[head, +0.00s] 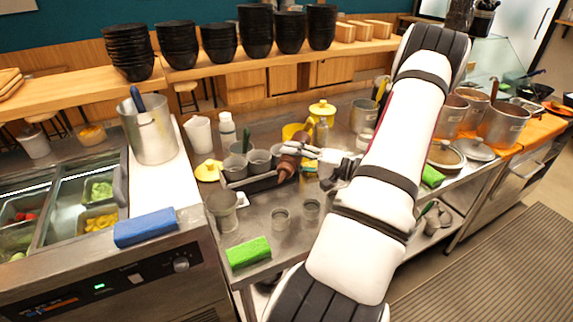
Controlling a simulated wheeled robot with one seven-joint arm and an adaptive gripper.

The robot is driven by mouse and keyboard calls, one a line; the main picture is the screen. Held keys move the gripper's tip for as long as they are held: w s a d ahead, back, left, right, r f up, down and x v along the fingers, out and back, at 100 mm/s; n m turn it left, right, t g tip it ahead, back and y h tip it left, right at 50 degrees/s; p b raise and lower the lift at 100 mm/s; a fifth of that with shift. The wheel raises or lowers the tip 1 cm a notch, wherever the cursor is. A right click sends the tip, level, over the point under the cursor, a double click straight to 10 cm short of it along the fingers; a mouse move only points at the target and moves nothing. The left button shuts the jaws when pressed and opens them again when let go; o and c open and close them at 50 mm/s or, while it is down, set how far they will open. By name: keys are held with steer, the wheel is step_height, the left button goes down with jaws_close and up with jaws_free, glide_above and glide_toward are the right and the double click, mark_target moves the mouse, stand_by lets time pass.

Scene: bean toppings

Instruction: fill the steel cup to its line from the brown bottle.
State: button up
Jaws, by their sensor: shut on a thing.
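My gripper (299,147) is at the middle of the steel counter, shut on the brown bottle (288,164). The bottle leans, its lower end toward the front left, beside the right end of a dark tray. Whether anything flows from it is too small to tell. Small steel cups (259,161) stand in the tray. I cannot tell which cup is meant, nor see a fill line or the level inside.
The dark tray (262,184) lies left of my gripper. A green sponge (248,252) lies at the counter's front edge, a blue one (145,227) further left. Large steel pots (503,125) are at the right.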

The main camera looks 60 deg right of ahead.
mark_target(291, 170)
steer(key=n, duration=0.2)
steer(key=r+n, duration=0.1)
steer(key=n, duration=0.1)
steer(key=shift+s+a, duration=0.1)
steer(key=shift+a, duration=0.25)
steer(key=shift+a+n+b, duration=0.2)
steer(key=shift+n+b, duration=0.2)
steer(key=shift+n, duration=0.1)
steer(key=n+b, duration=0.1)
steer(key=a+b, duration=0.1)
steer(key=shift+a+f+n+b, duration=0.15)
steer(key=shift+f+n+b, duration=0.15)
steer(key=shift+n, duration=0.1)
steer(key=a+n+b, duration=0.1)
steer(key=b, duration=0.1)
steer(key=a+n+b, duration=0.1)
steer(key=n+b, duration=0.1)
steer(key=shift+s+f, duration=0.1)
steer(key=shift+s, duration=0.15)
steer(key=a+n+b, duration=0.1)
steer(key=n+b, duration=0.1)
steer(key=b, duration=0.1)
steer(key=shift+s+a, duration=0.15)
steer(key=shift+a, duration=0.1)
steer(key=shift+s, duration=0.1)
